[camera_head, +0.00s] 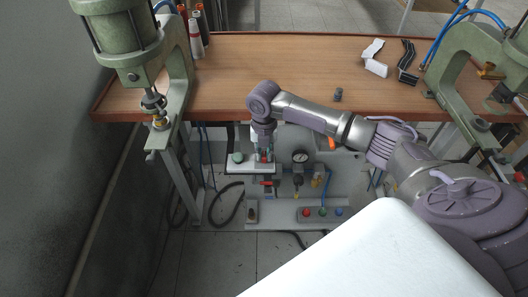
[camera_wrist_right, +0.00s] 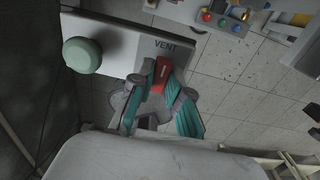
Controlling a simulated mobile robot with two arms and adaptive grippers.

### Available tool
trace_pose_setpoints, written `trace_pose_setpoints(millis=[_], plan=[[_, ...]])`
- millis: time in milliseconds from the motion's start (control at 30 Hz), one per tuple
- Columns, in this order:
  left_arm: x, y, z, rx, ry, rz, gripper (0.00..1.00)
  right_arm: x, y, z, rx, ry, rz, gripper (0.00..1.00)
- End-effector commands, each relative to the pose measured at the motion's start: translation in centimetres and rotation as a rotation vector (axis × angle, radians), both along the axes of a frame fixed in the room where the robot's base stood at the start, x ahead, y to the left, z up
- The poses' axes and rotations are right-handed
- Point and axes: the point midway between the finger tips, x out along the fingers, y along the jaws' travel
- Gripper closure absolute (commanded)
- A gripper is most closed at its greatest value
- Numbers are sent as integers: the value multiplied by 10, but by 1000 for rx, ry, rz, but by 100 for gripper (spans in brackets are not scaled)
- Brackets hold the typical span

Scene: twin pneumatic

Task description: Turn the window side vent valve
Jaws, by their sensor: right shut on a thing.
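The vent valve has a red handle (camera_wrist_right: 162,72) at the edge of a white block (camera_wrist_right: 122,42) marked VENT in the right wrist view. My right gripper (camera_wrist_right: 160,85) has its teal fingers on both sides of the red handle and is shut on it. In the head view my right gripper (camera_head: 264,151) points down in front of the table's front edge, at the white block (camera_head: 240,169) below the tabletop. The fingers hide much of the valve there. My left gripper is not in view.
A green round knob (camera_wrist_right: 82,55) sits on the same block. A pressure gauge (camera_head: 300,156) and a box with coloured buttons (camera_head: 322,212) are to the right. The wooden tabletop (camera_head: 225,75) is above, with green presses (camera_head: 180,75) at both sides. Dark hoses lie on the floor.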

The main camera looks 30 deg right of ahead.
Motion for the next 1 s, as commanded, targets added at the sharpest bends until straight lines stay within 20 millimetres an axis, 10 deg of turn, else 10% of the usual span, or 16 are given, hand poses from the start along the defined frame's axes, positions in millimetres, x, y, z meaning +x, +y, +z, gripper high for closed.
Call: trace_pose_setpoints(millis=[1000], plan=[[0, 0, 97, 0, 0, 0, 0, 0, 1, 5, 1, 3, -837, 100]])
